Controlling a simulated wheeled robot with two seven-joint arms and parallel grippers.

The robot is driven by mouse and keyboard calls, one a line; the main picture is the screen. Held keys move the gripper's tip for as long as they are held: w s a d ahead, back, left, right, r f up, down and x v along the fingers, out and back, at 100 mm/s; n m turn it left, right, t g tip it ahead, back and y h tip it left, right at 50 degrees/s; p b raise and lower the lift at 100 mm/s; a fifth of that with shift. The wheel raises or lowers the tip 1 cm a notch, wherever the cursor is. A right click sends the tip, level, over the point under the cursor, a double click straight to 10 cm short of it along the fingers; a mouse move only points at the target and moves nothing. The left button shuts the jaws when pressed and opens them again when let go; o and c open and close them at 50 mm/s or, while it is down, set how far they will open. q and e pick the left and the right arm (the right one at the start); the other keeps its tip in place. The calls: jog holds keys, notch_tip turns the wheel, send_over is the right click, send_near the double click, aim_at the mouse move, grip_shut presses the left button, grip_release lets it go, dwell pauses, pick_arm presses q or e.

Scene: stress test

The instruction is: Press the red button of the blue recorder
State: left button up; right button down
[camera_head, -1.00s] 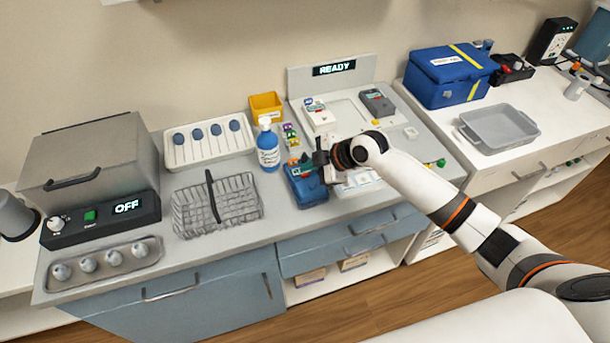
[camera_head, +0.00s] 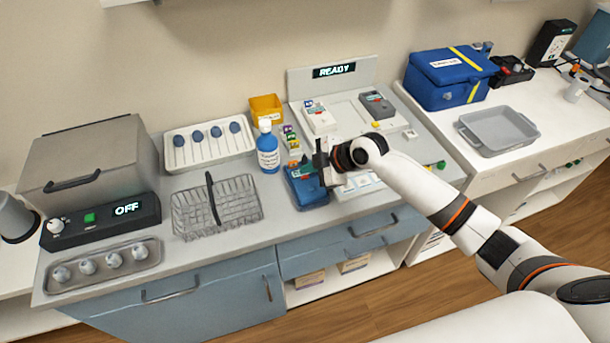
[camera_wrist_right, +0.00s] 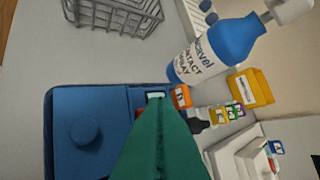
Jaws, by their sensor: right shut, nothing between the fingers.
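The blue recorder (camera_head: 305,190) lies on the counter in the head view, in front of the blue spray bottle. In the right wrist view, the recorder (camera_wrist_right: 62,150) fills the lower left, with a round blue knob on top. My right gripper (camera_head: 307,165) is over the recorder's back part, shut and empty. Its green fingers (camera_wrist_right: 157,108) cover part of the recorder in the wrist view. A small red patch shows beside the fingers there; the red button is otherwise hidden. I cannot tell whether the fingertips touch the recorder. My left gripper is out of view.
The blue spray bottle (camera_head: 267,150) stands close behind the recorder, with small coloured boxes (camera_head: 290,139) beside it. A wire basket (camera_head: 240,205) is to the left. A yellow bin (camera_head: 266,107) and a grey panel reading READY (camera_head: 300,80) are at the back.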

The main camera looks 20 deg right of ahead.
aim_at(309, 179)
jog(key=shift+f, duration=0.15)
dwell(0.7)
jog(key=shift+f+b, duration=0.25)
jog(key=shift+b, duration=0.05)
jog(key=shift+f+b, duration=0.35)
jog(key=shift+f, duration=0.15)
dwell(0.8)
jog(key=shift+r, duration=0.15)
jog(key=shift+r+p, duration=0.7)
jog(key=shift+r, duration=0.05)
notch_tip(309, 179, up, 5)
jog(key=p, duration=0.4)
